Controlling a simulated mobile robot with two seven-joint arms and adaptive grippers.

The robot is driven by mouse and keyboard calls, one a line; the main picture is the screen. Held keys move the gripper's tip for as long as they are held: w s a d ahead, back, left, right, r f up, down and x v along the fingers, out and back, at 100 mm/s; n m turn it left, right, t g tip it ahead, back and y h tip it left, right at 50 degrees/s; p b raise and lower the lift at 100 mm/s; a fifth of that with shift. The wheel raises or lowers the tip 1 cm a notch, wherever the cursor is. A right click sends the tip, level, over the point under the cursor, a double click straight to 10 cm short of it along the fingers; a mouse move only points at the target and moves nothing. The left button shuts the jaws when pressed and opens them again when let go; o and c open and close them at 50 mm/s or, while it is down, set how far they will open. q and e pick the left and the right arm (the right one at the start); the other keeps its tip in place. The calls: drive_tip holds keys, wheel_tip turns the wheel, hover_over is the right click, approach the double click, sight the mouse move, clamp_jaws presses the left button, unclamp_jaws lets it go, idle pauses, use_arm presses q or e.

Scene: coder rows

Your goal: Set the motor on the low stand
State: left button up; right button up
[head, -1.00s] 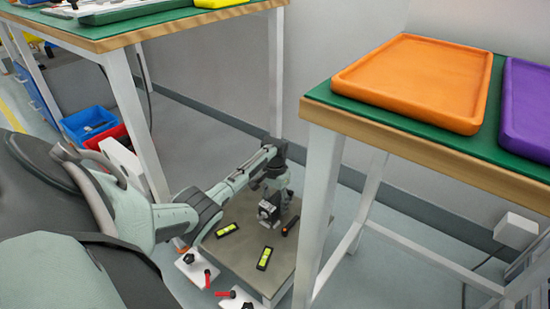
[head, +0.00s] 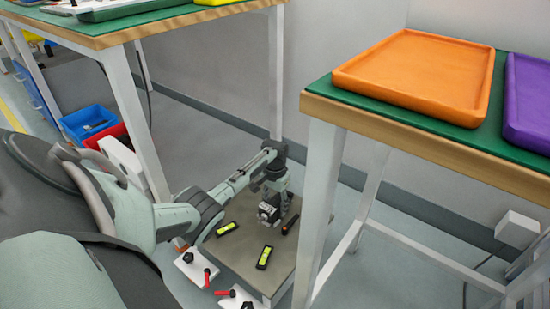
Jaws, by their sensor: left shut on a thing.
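The low stand (head: 233,251) has a flat grey-brown top and stands on the floor between the two workbenches. My left arm reaches down over it from the left. My left gripper (head: 272,203) points down above the rear part of the stand. It is shut on the motor (head: 267,213), a small dark block with a pale metal face. The motor is at or just above the stand top; I cannot tell whether it touches. The gripper partly hides the motor. My right gripper is not in view.
Two black-and-yellow levels (head: 264,257) (head: 227,229) and a dark cylindrical thing (head: 290,225) lie on the stand around the motor. Red-handled clamps (head: 207,277) are at its front left. The right bench (head: 322,140), with an orange tray (head: 415,75), stands close by.

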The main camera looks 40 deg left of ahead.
sight(275, 201)
use_arm(q)
drive_tip(key=shift+w, duration=0.1)
idle(0.6)
drive_tip(key=o, duration=1.2)
drive_tip(key=shift+o, duration=0.6)
drive_tip(key=shift+f, duration=0.15)
wheel_tip(275, 201, up, 12)
drive_tip(key=shift+r, duration=0.15)
